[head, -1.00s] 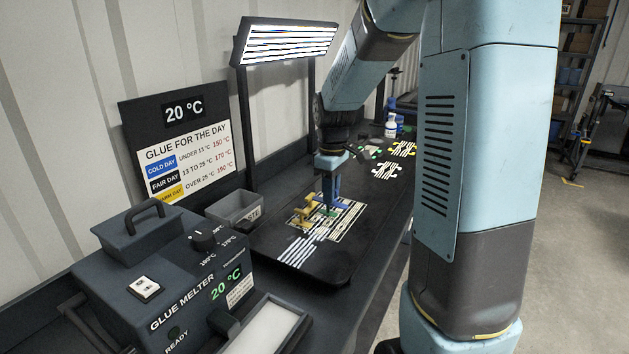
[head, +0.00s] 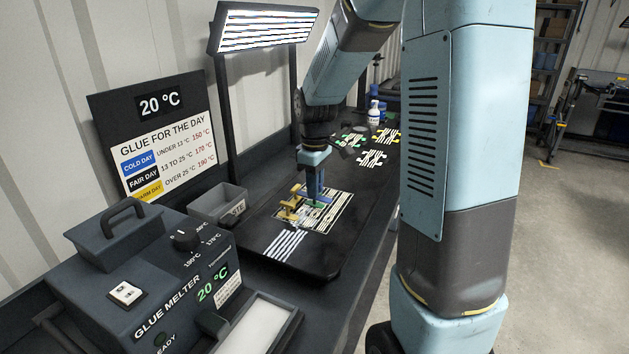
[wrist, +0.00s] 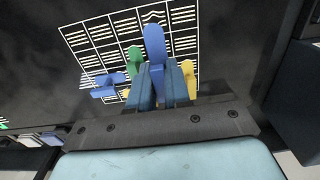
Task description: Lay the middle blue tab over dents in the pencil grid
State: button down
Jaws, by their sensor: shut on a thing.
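My gripper (head: 315,196) is low over the pencil grid (head: 340,207) on the dark panel. In the wrist view, my gripper (wrist: 160,70) is shut on a blue tab (wrist: 154,40), which sticks out beyond the fingertips over the grid (wrist: 103,32). A green tab (wrist: 134,58) stands just left of it. A second blue tab (wrist: 107,86) and a yellow piece (wrist: 126,93) are further left. In the head view, yellow pieces (head: 290,207) stand beside the gripper. I cannot tell whether the held tab touches the panel, and the dents beneath are hidden.
A striped patch (head: 286,244) lies on the panel's near end. A grey bin (head: 217,204) and the glue melter (head: 150,270) stand left. A striped lamp (head: 265,30) hangs above. More striped patches (head: 372,158) and a bottle (head: 374,112) are at the far end.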

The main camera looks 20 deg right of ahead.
aim_at(316, 214)
jog(key=shift+f, duration=2.3)
jog(key=shift+d, duration=0.1)
jog(key=shift+f, duration=0.35)
jog(key=c, duration=1)
grip_release()
notch_tip(316, 214, up, 13)
jog(key=shift+f, duration=0.1)
jog(key=shift+r, duration=0.45)
